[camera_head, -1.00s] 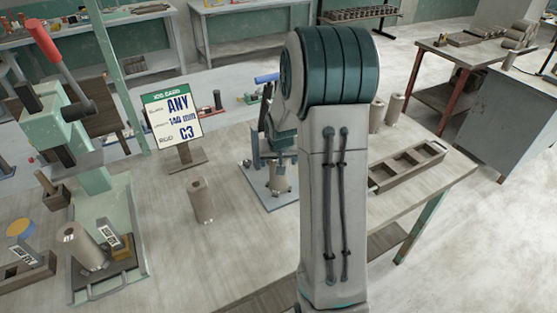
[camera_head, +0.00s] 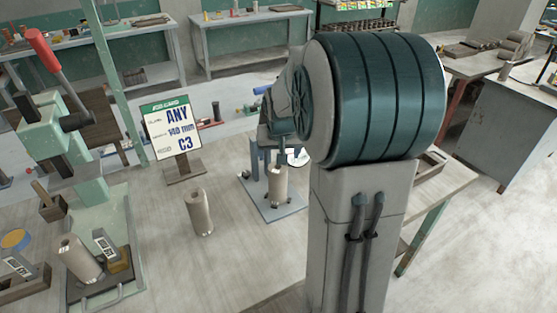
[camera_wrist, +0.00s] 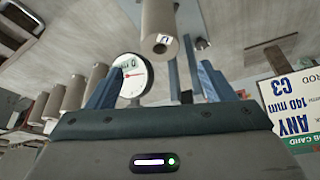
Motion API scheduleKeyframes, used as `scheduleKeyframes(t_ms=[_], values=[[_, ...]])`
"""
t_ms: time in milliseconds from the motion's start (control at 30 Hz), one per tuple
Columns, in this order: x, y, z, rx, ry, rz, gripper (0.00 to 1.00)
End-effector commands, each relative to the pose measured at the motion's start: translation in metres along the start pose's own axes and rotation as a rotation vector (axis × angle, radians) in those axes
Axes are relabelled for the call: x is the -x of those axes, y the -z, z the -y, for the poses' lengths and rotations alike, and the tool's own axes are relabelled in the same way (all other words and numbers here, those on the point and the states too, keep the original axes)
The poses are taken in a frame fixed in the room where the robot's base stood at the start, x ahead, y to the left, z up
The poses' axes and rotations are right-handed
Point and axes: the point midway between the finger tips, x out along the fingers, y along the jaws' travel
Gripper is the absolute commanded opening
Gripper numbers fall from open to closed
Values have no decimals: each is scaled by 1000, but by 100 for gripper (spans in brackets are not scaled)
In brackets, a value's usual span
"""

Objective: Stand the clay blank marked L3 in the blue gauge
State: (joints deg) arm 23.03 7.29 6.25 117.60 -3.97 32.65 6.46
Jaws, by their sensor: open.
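The blue gauge (camera_head: 258,207) stands on the table, its flat plate and blue uprights partly hidden by my arm. A grey-brown clay blank (camera_head: 277,186) stands upright at the gauge. The wrist view shows a clay blank (camera_wrist: 159,20) with a small white tag near its holed end; its mark is too small to read. A white dial (camera_wrist: 133,76) is beside it. My gripper (camera_wrist: 158,78) is open, its fingers apart and seemingly clear of the blank. In the head view my arm hides most of the gripper.
A lone clay blank (camera_head: 200,212) stands left of the gauge. A job card (camera_head: 172,131) stands behind it. A green press (camera_head: 60,150) and another blank (camera_head: 80,258) are at left. Several blanks (camera_wrist: 75,92) stand at left in the wrist view.

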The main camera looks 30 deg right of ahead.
Motion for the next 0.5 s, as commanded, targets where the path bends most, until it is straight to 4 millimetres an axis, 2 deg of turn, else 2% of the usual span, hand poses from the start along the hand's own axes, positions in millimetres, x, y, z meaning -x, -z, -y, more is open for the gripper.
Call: scheduleKeyframes(t_ms=[167, 267, 367, 500], values=[[14, -6, 5, 12, 2, 1, 76], [32, -23, 16, 45, 9, 7, 76], [58, -52, 31, 97, 20, 19, 76], [92, -105, 48, 178, 44, 41, 76]])
